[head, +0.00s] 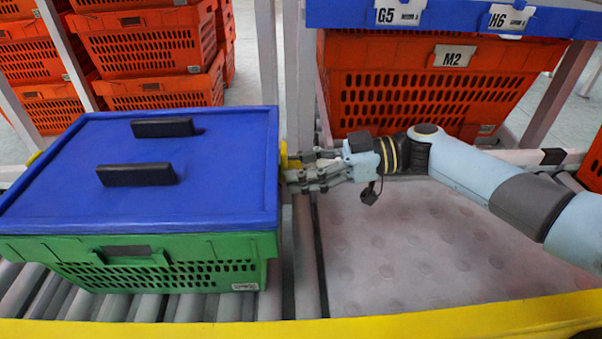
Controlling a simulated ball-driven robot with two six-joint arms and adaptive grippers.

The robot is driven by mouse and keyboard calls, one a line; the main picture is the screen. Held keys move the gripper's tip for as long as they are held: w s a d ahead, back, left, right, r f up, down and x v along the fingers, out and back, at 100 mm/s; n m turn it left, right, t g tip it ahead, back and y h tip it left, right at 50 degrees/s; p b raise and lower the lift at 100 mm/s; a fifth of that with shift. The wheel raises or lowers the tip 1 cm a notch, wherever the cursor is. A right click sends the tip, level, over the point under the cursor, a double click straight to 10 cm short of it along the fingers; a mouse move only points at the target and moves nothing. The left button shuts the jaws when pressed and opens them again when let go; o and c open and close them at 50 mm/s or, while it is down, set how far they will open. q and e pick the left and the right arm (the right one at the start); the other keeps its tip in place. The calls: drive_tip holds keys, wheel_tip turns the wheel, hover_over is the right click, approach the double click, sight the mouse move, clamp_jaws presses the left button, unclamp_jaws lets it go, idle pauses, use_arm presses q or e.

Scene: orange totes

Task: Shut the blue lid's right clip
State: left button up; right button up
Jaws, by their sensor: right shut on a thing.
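A blue lid (220,165) with two black handles lies flat on a green crate (200,247) at the left. A yellow clip (283,157) is at the lid's right edge, partly hidden by my gripper. My right gripper (291,172) reaches in from the right, level with the lid's right edge, and is shut on the yellow clip. Whether the clip is fully down cannot be told. Another yellow clip (34,158) shows at the lid's left edge. My left gripper is not in view.
The crate stands on grey rollers (232,307) behind a yellow front rail (440,321). A bare dimpled grey surface (420,245) lies to the right. Orange totes (418,88) stand behind, under a blue shelf edge (440,17), with metal posts between.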

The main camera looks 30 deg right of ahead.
idle(0.4)
drive_tip(key=o, duration=1.2)
drive_tip(key=shift+c, duration=0.2)
drive_tip(key=v, duration=1.2)
drive_tip(key=shift+f, duration=0.1)
